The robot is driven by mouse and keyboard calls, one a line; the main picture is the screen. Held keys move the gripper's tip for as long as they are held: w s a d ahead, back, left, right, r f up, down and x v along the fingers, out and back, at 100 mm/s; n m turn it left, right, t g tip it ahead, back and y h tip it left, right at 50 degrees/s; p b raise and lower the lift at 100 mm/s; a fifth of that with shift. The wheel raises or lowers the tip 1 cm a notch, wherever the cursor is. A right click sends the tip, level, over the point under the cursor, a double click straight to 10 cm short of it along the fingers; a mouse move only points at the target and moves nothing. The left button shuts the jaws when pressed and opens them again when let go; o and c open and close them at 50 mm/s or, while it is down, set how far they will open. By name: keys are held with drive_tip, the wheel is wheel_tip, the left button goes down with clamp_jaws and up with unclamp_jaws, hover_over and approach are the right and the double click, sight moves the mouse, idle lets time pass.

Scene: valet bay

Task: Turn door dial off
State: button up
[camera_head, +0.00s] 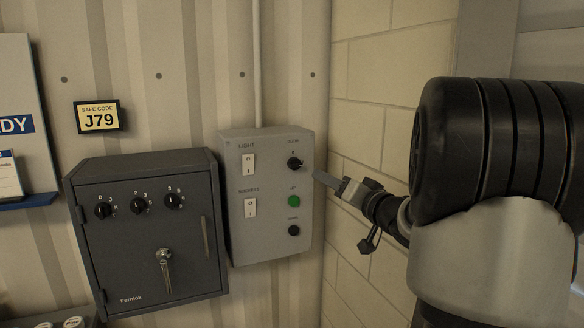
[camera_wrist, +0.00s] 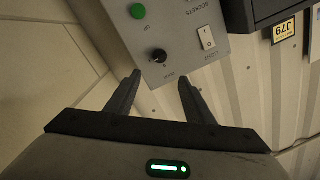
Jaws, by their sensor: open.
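The door dial (camera_head: 294,163) is a small round black knob at the upper right of a grey control box (camera_head: 272,225) on the wall. In the wrist view, the dial (camera_wrist: 159,56) shows just beyond my fingertips. Its label and pointer are too small to read surely. My gripper (camera_head: 322,178) is just right of the dial in the head view. In the wrist view, my gripper (camera_wrist: 160,78) is open and empty, its two fingers apart on either side of the dial's line. I see no contact with the dial.
A green button (camera_head: 294,201) and a black button (camera_head: 293,230) sit below the dial. Light (camera_head: 248,164) and sockets (camera_head: 250,207) rocker switches are left of it. A dark safe (camera_head: 150,232) adjoins the box on the left. A block wall (camera_head: 375,120) closes the right side.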

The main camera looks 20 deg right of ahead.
sight(298, 166)
drive_tip(key=w, duration=0.5)
drive_tip(key=w+a+p, duration=0.1)
drive_tip(key=w, duration=0.4)
drive_tip(key=w+a, duration=0.1)
drive_tip(key=w, duration=0.4)
drive_tip(key=shift+w+p, duration=0.35)
drive_tip(key=shift+p, duration=0.05)
drive_tip(key=c, duration=1)
